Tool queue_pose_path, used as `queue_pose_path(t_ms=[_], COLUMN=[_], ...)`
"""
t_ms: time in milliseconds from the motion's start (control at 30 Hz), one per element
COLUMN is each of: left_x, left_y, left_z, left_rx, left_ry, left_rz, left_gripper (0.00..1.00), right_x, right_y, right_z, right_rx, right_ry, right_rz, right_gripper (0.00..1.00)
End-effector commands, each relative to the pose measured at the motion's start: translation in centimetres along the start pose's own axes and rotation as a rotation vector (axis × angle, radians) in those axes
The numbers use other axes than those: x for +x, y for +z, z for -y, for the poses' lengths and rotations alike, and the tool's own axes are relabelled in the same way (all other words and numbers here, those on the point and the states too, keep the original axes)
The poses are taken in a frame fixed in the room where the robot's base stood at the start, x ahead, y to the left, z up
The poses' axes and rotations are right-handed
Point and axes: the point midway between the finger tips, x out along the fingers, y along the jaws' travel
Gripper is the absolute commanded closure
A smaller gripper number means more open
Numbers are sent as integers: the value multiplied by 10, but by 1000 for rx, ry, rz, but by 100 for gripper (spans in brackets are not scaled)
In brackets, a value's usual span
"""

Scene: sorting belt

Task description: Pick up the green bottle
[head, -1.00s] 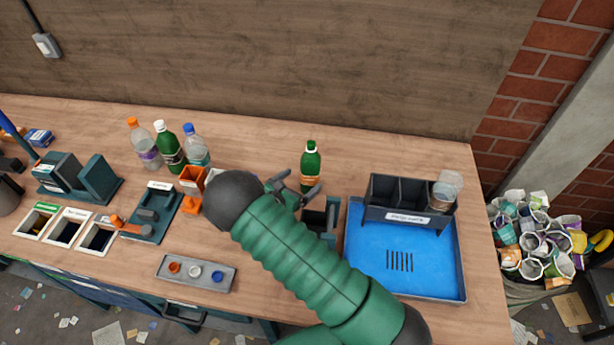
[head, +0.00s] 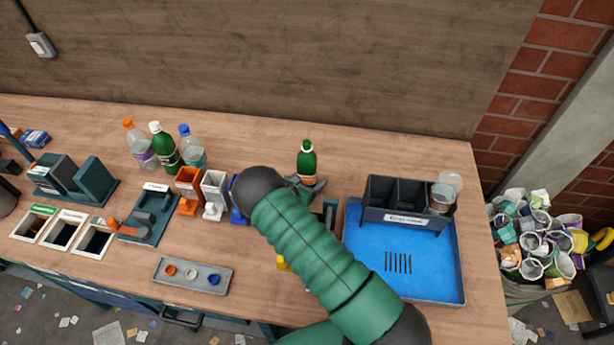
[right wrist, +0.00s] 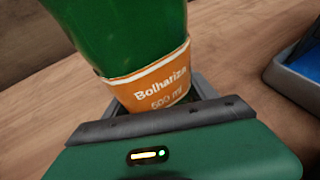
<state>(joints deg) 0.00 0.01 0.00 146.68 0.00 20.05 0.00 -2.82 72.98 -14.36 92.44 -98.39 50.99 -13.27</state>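A green bottle (head: 307,162) with a green cap and an orange label stands upright on the bench, left of the blue tray. My right gripper (head: 306,184) is low at the bottle, with the bottle between its fingers. In the right wrist view the bottle (right wrist: 125,35) fills the upper middle, its label reading "Bolhariza 500 ml". Grey finger parts show close on both sides of it; whether they press on it I cannot tell. The bottle's base is hidden behind the gripper body. My left gripper is not in view.
Several bottles, one green with a white cap (head: 164,149), stand at back left. Orange (head: 188,183) and white (head: 214,187) dispensers stand left of my arm. The blue tray (head: 430,265) with a dark divided bin (head: 400,222) lies right. Bench behind the bottle is clear.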

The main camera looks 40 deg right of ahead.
Motion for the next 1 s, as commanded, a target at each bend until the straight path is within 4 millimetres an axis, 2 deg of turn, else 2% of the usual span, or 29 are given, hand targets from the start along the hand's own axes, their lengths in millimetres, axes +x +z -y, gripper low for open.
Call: queue_pose_path(t_ms=[33,300,533,667,833,1000], left_x=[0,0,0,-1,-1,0], left_y=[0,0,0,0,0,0], left_z=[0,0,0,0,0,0], left_rx=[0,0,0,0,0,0], left_ry=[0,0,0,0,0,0], left_rz=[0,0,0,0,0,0], left_gripper=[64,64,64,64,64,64], right_x=[0,-1,-1,-5,-20,-43], right_y=[-3,-2,-1,8,44,100], right_z=[2,2,2,1,0,0], right_rx=[-4,-4,-3,-1,2,5], right_ry=[-2,-2,-1,0,3,3], right_rz=[-7,-6,-5,-4,-1,-2], right_gripper=[49,83,83,83,83,83])
